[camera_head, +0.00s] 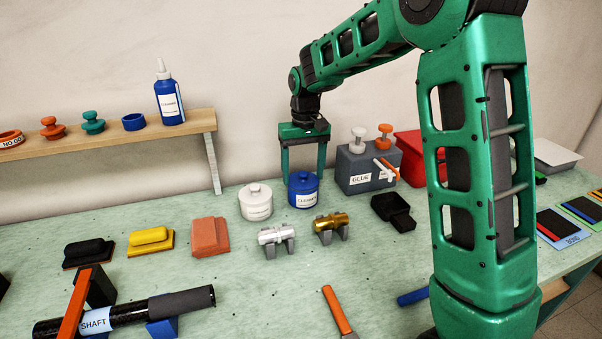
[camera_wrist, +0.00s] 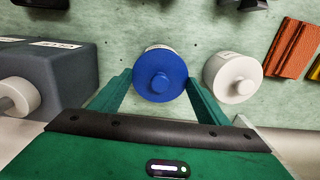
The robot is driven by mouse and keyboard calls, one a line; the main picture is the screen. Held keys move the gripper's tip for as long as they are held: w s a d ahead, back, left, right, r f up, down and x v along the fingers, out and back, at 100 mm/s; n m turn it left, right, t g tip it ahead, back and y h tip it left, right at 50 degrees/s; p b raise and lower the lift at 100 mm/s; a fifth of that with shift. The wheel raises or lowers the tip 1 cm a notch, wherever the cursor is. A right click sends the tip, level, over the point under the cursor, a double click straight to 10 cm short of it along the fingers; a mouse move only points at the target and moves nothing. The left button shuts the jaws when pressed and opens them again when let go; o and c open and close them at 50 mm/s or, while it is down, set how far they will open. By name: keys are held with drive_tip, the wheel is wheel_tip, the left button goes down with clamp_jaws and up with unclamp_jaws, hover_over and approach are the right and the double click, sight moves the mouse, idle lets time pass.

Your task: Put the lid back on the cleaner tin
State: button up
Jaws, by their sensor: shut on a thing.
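The blue cleaner tin (camera_head: 304,198) stands upright on the bench, its white label facing the front. Its blue lid (camera_head: 303,179) with a round knob is at the tin's top, and I see no clear gap between them. In the wrist view the lid (camera_wrist: 160,76) covers most of the tin; only a strip of pale label shows beyond its edge. My gripper (camera_head: 304,174) points straight down, shut on the blue lid with one finger on each side. Its fingertips also show beside the lid in the wrist view (camera_wrist: 159,78). Whether the lid is fully seated cannot be told.
A white lidded tin (camera_head: 256,203) stands close left of the blue one. A grey glue box (camera_head: 357,172) stands to the right. Silver (camera_head: 276,237) and brass (camera_head: 330,225) pieces on stands are in front. A shelf (camera_head: 130,135) with a bottle is at the back left.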

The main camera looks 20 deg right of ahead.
idle(0.4)
drive_tip(key=o, duration=1.1)
drive_tip(key=shift+c, duration=0.2)
drive_tip(key=shift+o, duration=1.2)
drive_tip(key=shift+r, duration=0.1)
drive_tip(key=shift+r, duration=3.4)
drive_tip(key=shift+c, duration=0.3)
clamp_jaws()
drive_tip(key=shift+f, duration=2.45)
